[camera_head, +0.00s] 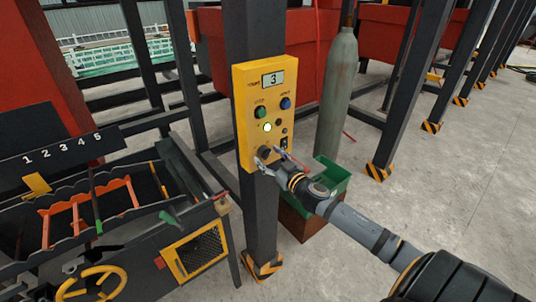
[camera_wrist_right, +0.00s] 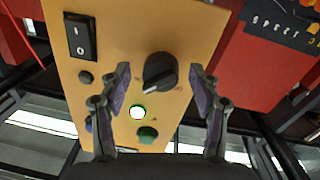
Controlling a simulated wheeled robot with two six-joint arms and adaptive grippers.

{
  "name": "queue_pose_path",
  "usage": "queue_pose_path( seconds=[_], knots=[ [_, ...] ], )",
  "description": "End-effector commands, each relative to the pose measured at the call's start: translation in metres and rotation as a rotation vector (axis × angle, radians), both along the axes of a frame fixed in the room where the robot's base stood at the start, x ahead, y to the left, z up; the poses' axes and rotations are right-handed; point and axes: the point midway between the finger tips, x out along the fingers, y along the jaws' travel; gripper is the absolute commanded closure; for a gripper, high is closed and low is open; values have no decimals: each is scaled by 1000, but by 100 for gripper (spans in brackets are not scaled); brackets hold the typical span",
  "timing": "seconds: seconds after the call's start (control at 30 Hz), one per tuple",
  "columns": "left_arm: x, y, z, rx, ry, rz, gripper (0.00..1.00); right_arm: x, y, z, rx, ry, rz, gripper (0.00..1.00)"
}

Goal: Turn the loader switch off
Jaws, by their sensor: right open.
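A yellow control box (camera_head: 243,130) is fixed to a dark post. Its black rotary knob (camera_wrist_right: 160,72) sits low on the face, with a pointer ridge slanting across it. A black rocker switch (camera_wrist_right: 80,37) marked I and O is beside the knob; it also shows in the head view (camera_head: 284,143). My right gripper (camera_head: 268,159) is open at the box's lower part. In the wrist view its two fingers stand on either side of the knob, with visible gaps. Which control is the loader switch cannot be read. My left gripper is not in view.
A round lamp (camera_wrist_right: 137,112) glows pale green; a green button (camera_head: 261,112) and blue button (camera_head: 285,103) sit above. The display (camera_head: 273,79) reads 3. A grey gas cylinder (camera_head: 337,95) and green bin (camera_head: 330,183) stand right; a machine with a yellow handwheel (camera_head: 92,283) stands left.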

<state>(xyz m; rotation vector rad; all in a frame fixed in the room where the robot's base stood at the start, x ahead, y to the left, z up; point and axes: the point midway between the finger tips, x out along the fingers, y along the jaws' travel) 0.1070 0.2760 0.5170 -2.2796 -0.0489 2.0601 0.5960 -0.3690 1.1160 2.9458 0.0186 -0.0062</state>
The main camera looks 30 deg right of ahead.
Motion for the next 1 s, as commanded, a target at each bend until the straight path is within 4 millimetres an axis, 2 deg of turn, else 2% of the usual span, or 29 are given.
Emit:
queue_pose_path(
  seconds=[0.4, 0.47, 0.8, 1.0],
  knots=[
    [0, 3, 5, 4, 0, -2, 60, 6, 2, 0, 0, -5, 4, 37],
    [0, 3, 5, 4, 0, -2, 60, 5, 2, 0, -1, -5, 4, 44],
    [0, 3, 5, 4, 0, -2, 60, 5, 2, 0, -1, -5, 4, 90],
    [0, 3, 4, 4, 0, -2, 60, 5, 2, 0, -11, -5, 4, 92]
  ],
)
